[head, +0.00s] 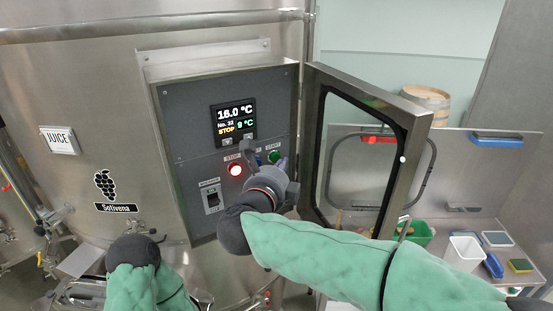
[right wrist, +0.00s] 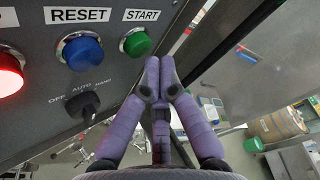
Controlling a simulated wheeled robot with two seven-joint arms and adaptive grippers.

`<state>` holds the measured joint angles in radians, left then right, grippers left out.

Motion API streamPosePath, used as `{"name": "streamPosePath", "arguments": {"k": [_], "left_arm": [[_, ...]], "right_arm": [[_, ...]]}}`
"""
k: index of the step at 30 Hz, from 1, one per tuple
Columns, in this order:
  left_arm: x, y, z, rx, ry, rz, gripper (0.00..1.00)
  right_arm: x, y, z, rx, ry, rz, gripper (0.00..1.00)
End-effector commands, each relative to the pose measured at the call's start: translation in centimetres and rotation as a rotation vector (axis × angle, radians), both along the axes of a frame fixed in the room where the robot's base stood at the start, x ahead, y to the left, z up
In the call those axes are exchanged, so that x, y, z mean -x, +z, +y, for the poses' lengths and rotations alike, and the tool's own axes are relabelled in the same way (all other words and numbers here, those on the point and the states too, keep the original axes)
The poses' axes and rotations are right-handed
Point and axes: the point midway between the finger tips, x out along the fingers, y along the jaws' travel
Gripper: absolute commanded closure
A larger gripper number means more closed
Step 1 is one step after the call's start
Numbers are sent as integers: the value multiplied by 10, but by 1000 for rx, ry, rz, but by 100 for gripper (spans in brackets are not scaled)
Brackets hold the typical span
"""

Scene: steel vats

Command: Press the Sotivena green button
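The Sotivena vat (head: 110,60) carries a black grape label with its name (head: 116,208). Its grey control panel (head: 185,120) is open to me. The green START button (head: 274,157) sits at the panel's lower right; it also shows in the right wrist view (right wrist: 137,42). My right gripper (head: 281,164) is just in front of the panel, close to the green button. In the right wrist view its purple fingers (right wrist: 160,78) are together and empty, with the tips below and right of the button, apart from it in the picture. My left gripper is out of sight; only my left arm shows.
A lit red STOP button (head: 235,170), a blue RESET button (right wrist: 79,50) and a black selector knob (right wrist: 82,103) are beside it. The display (head: 234,121) reads STOP. The open glazed door (head: 418,122) stands right of the panel, close to my right arm.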

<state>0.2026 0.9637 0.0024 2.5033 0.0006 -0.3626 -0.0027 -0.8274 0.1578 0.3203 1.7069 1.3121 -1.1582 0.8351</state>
Motion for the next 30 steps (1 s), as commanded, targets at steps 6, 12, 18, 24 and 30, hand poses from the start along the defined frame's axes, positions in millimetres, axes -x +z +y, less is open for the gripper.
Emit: {"name": "streamPosePath", "arguments": {"k": [6, 12, 18, 24, 30], "left_arm": [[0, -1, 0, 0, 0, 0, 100], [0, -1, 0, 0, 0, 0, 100], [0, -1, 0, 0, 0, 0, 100], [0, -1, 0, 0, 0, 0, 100], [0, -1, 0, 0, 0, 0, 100]], "right_arm": [[-4, 0, 2, 0, 0, 0, 100], [-4, 0, 2, 0, 0, 0, 100], [-5, 0, 3, 0, 0, 0, 100], [-7, 0, 4, 0, 0, 0, 100], [-8, 0, 5, 0, 0, 0, 100]]}}
